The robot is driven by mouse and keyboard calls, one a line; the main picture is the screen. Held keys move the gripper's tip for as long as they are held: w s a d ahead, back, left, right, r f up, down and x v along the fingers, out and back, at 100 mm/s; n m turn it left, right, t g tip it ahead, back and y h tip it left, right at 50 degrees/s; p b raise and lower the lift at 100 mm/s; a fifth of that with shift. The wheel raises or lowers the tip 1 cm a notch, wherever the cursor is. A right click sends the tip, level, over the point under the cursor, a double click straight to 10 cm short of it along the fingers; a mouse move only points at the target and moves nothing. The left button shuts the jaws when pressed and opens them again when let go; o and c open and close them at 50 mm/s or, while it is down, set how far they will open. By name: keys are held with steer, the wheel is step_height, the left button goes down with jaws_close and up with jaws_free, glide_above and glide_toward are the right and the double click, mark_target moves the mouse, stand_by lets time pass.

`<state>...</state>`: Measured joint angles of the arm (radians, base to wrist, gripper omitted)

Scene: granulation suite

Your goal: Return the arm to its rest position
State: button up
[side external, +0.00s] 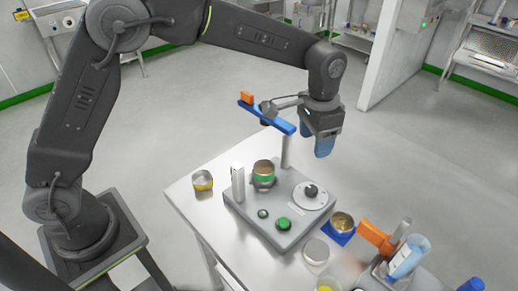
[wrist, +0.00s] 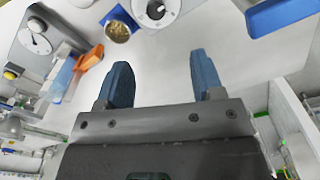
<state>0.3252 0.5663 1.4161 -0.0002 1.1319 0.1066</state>
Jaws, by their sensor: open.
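My gripper (side external: 324,148) hangs from the wrist above the right rear of the work table (side external: 190,211), pointing down. In the wrist view my gripper (wrist: 162,82) has its two blue fingers spread apart with nothing between them. In the side view, the fingers are beside the right end of a blue bar (side external: 266,117) with an orange block on it. I cannot tell the exact gap between fingers and bar. My arm is bent, reaching over from its stand at the left.
A granule-filled dish (side external: 342,222) sits on a blue pad. An orange lever (side external: 376,238) stands at the right.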

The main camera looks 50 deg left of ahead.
steer(key=s+a+r+n+t, duration=0.2)
steer(key=s+a+r, duration=0.8)
steer(key=s+r, duration=0.1)
steer(key=s+a+f+n+t, duration=0.1)
steer(key=s+a, duration=0.2)
steer(key=s, duration=0.4)
steer(key=s+a+f+n+t, duration=0.1)
steer(key=s+a+n+t, duration=0.1)
steer(key=s, duration=0.6)
steer(key=shift+a, duration=0.4)
